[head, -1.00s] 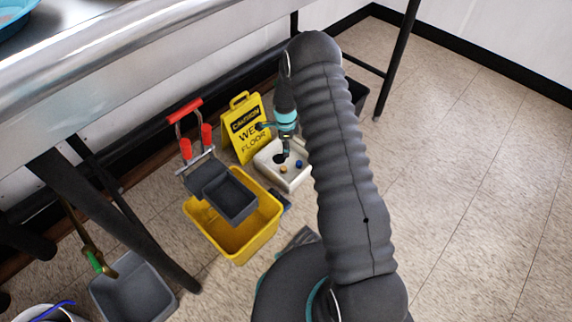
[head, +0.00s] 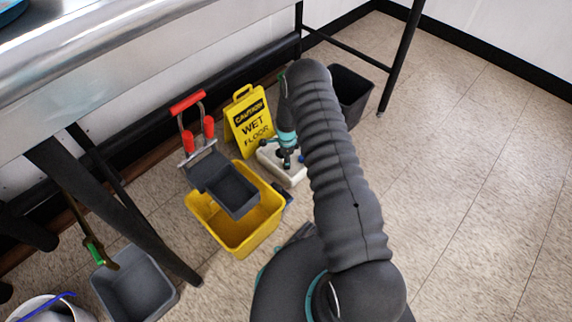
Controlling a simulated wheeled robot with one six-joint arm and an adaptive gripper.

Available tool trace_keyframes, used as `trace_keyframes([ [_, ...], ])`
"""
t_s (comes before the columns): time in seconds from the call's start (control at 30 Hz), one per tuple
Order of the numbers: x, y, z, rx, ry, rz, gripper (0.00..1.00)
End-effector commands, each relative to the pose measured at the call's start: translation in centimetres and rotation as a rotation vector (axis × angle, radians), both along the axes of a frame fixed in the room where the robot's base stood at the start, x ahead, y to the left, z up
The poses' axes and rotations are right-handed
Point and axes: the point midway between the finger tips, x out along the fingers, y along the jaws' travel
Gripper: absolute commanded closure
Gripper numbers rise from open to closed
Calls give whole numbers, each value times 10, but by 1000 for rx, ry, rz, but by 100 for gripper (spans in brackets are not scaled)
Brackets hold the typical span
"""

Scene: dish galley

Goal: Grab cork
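My gripper (head: 287,162) points down over a small white tray (head: 283,180) on the floor, beneath the steel counter. It is too small in the head view to tell whether its fingers are open or shut. I cannot make out a cork; my gripper and arm cover much of the tray's inside.
A yellow wet-floor sign (head: 250,122) stands just behind the tray. A yellow mop bucket (head: 236,234) with a grey wringer (head: 228,190) is at its left. A black bin (head: 353,92) stands behind my arm. A grey tub (head: 135,287) is at lower left. Floor at right is clear.

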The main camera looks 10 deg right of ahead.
Motion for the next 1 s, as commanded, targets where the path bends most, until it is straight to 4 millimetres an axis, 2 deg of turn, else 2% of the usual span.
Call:
trace_keyframes([
  [0.03,0,0,-8,0,0,0,40],
  [0.17,0,0,-18,0,-1,1,40],
  [0.43,1,1,-20,0,-2,1,40],
  [0.5,1,1,-20,0,-2,1,56],
  [0.63,1,1,-19,0,-2,1,80],
  [1.0,1,1,-19,0,-2,1,81],
])
